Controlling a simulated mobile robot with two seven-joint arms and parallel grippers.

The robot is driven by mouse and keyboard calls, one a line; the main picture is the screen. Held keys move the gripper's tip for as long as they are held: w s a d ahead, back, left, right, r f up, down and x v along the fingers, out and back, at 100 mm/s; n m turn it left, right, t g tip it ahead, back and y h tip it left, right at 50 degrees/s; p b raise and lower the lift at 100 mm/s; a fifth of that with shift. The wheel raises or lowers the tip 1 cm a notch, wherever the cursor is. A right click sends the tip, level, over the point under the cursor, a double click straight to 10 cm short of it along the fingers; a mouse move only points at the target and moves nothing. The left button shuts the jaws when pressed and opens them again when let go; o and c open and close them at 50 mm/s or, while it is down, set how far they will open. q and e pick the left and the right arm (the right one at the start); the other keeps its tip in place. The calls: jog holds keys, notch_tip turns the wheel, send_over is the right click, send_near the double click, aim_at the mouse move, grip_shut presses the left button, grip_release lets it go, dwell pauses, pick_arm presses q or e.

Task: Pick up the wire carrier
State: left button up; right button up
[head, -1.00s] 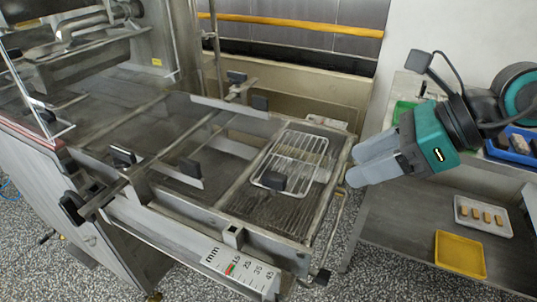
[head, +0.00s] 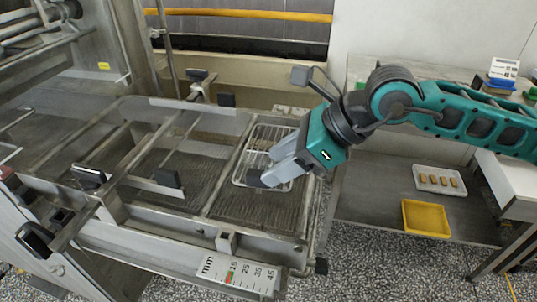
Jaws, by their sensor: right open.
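The wire carrier (head: 257,143) is a small pale wire rack lying on the mesh belt at the right end of the machine. My right gripper (head: 272,168) reaches in from the right with its grey fingers over the carrier's right part, hiding some of it. The jaws are open. I cannot tell whether the fingertips touch the carrier or hang above it. A dark block (head: 255,179) shows at the carrier's front edge by the fingertips. My left gripper is not in view.
Metal rails and dark clamp blocks (head: 168,178) cross the belt left of the carrier. A millimetre scale (head: 236,273) is at the machine's front. On the right, a lower shelf holds a yellow tray (head: 426,218) and a white tray (head: 440,181) with several brown bars.

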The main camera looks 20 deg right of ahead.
aim_at(258, 173)
jog(key=shift+p+x, duration=0.4)
jog(key=shift+x, duration=2.4)
jog(key=shift+c, duration=0.4)
grip_shut()
